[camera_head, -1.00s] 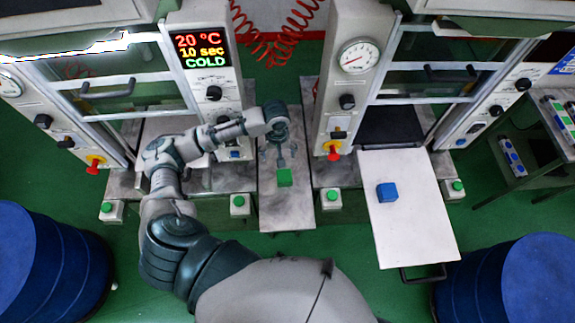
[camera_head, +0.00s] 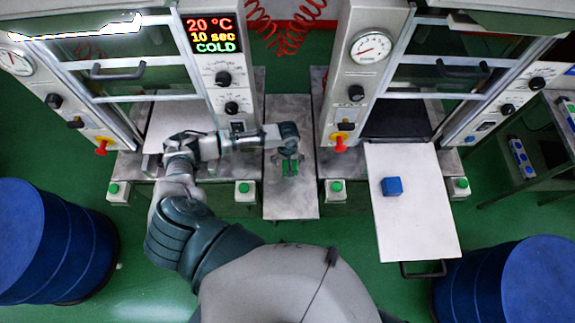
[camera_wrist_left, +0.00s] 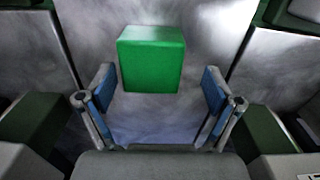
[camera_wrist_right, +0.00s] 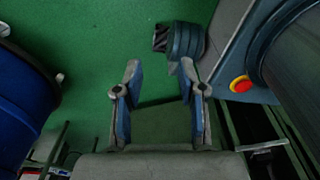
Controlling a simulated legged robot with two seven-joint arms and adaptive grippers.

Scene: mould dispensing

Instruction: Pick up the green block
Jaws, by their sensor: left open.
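The green block (camera_wrist_left: 152,60) rests on the grey metal table strip between the two machines. In the head view the block (camera_head: 290,168) is partly covered by my left gripper (camera_head: 289,166), which is over it. In the left wrist view my left gripper (camera_wrist_left: 158,95) is open, with a blue-padded finger on either side. The block shows just beyond and between the fingertips, with a gap to both fingers. My right gripper (camera_wrist_right: 157,72) is open and empty in the right wrist view, over the green floor; it is not seen in the head view.
A white tray (camera_head: 415,230) with a blue block (camera_head: 392,186) extends from the right machine. Green-button boxes (camera_head: 245,191) line the front. The left machine (camera_head: 215,100) stands close to my left arm. Blue drums (camera_head: 45,240) stand at both sides.

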